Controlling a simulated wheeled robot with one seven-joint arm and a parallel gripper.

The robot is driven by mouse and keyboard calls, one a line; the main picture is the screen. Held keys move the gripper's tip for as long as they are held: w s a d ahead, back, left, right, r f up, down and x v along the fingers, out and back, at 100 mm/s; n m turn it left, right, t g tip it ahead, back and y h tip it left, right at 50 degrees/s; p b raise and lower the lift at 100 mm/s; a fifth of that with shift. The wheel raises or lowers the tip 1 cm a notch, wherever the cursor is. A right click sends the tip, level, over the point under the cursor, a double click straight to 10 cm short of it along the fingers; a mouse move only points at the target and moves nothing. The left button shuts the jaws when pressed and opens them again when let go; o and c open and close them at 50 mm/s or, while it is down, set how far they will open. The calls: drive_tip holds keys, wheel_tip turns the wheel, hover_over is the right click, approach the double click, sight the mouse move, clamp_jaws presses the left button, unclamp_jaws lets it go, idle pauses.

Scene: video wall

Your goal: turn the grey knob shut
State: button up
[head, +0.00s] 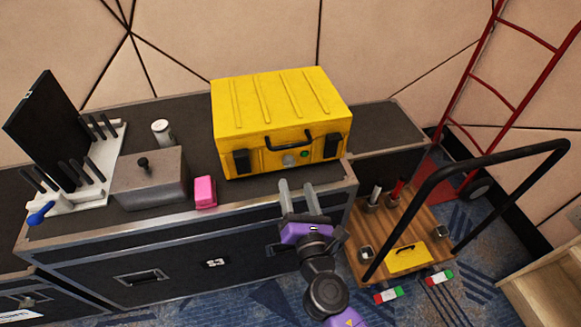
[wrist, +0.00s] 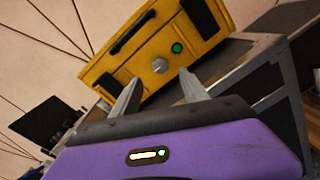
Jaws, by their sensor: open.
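The grey knob (head: 289,160) is a small round knob on the front face of the yellow case (head: 282,112), below its black handle. In the wrist view the knob (wrist: 160,65) shows beyond my fingers, between them and a little above, with a green button to its right. My gripper (head: 299,186) is open, with two grey fingers pointing at the case front. Nothing is between the fingers, and they appear short of the knob. The yellow case (wrist: 133,62) looks tilted in the wrist view.
The case stands on a black flight-case top (head: 180,219). A pink block (head: 205,192), a grey lidded box (head: 150,180) and a white rack (head: 75,207) stand to the left. A wooden trolley (head: 437,225) with a black handle stands at the right.

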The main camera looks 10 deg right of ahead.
sight(290, 165)
drive_tip(key=w, duration=0.7)
drive_tip(key=shift+w+d, duration=0.2)
drive_tip(key=shift+w, duration=0.15)
clamp_jaws()
